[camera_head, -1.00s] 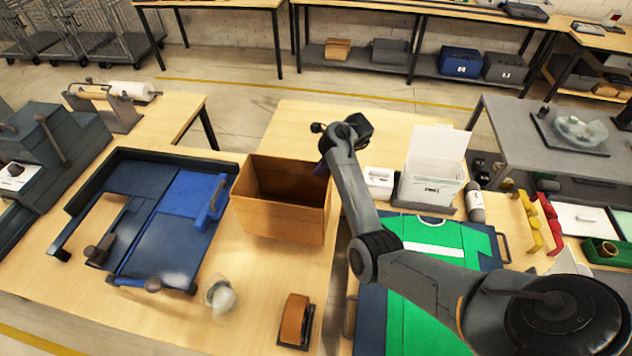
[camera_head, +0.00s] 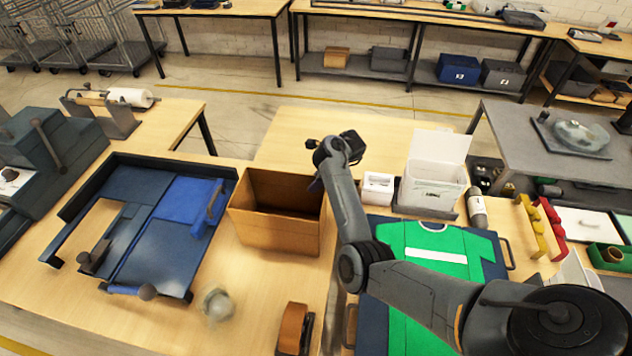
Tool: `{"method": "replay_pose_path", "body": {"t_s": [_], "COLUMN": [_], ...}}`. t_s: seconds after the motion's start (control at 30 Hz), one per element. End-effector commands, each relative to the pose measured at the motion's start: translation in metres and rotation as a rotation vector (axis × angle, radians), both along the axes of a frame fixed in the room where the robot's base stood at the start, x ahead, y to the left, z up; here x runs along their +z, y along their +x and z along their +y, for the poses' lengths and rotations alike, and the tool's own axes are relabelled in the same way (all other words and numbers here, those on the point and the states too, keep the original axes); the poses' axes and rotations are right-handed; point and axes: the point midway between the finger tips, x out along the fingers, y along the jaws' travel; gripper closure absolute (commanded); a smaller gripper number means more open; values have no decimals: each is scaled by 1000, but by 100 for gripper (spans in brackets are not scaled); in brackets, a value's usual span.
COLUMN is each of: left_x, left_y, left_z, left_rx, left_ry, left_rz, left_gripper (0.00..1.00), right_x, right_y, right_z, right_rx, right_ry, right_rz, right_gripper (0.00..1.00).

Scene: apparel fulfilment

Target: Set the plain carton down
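The plain carton (camera_head: 277,229) is an open-topped brown box in the camera_head view, left of centre. It appears upright over the wooden table, right of the blue folding board. My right gripper (camera_head: 315,178) is at the carton's right rim, reached by the arm from the right. Its fingertips are mostly hidden behind my wrist and the carton's edge, so I cannot see whether it grips the wall. I cannot tell whether the carton's base touches the table. My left gripper is not in view.
The blue folding board (camera_head: 168,235) lies close left of the carton. A tape dispenser (camera_head: 294,328) and a clear roundish item (camera_head: 216,304) are in front. A green shirt (camera_head: 437,262) lies to the right under my arm. A white box (camera_head: 433,185) stands behind it. Bare tabletop (camera_head: 250,285) shows before the carton.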

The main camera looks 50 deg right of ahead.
Motion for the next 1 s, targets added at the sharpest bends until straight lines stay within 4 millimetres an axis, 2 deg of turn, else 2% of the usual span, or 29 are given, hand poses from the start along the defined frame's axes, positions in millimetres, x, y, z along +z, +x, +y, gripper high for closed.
{"method": "replay_pose_path", "body": {"t_s": [0.3, 0.47, 0.8, 1.0], "left_x": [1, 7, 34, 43], "left_y": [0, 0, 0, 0], "left_z": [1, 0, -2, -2], "left_rx": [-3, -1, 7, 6], "left_ry": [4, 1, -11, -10], "left_rz": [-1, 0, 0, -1], "left_gripper": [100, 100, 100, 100], "right_x": [2, 12, 62, 89], "right_y": [0, -4, -28, -42], "right_z": [-1, -4, -18, -25], "right_rx": [0, -3, -3, -2], "right_ry": [0, -3, -5, -3], "right_rz": [-2, -1, -2, -2], "right_gripper": [66, 66, 66, 66]}}
